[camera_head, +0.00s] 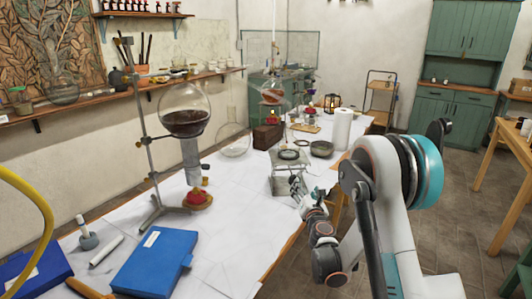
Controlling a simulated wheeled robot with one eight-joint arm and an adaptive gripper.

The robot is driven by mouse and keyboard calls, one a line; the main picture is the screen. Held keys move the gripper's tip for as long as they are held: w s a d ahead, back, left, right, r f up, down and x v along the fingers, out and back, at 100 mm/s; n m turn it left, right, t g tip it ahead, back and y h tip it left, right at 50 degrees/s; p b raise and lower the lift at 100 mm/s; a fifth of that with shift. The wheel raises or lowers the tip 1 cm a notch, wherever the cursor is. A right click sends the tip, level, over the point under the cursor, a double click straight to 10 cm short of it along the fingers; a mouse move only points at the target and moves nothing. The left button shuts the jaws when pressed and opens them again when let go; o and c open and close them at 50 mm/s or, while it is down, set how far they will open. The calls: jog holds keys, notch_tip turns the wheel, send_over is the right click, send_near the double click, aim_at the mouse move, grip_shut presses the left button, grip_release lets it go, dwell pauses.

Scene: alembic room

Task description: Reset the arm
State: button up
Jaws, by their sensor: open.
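My arm enters from the lower right of the head view and folds forward, with its teal and white elbow raised. Its far end reaches low along the right edge of the white-covered table (225,245). My gripper (300,190) is at that far end, small in the picture, beside the metal lab jack (285,182). Its jaws are open, and I see nothing held in them. I cannot tell whether the gripper touches the jack or is apart from it.
A stand with a round flask of dark liquid (185,122) rises left of centre. A blue case (155,262) lies at the front. A white paper roll (343,128) and a dark bowl (321,149) are beyond my gripper. Open floor (435,165) lies to the right.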

jog(key=s+d+r+m+g+h, duration=0.2)
jog(key=s+d+r+m, duration=0.1)
jog(key=s+r+m, duration=0.55)
jog(key=s+d+r+m+g+h, duration=0.2)
jog(key=s+d+r+m, duration=0.1)
jog(key=s+r+m, duration=0.5)
jog(key=s+a+f+m+g+y, duration=0.1)
jog(key=s+m, duration=0.3)
jog(key=s, duration=0.6)
jog(key=s+a+f+m+g+y, duration=0.2)
jog(key=s+a+m+g, duration=0.1)
jog(key=s, duration=0.7)
jog(key=s+a+f+m+g+y, duration=0.1)
jog(key=s+a+f+m+g, duration=0.1)
jog(key=s+m, duration=0.5)
jog(key=s+a+g, duration=0.1)
jog(key=s, duration=0.3)
jog(key=shift+a+f, duration=0.3)
jog(key=shift+a, duration=0.05)
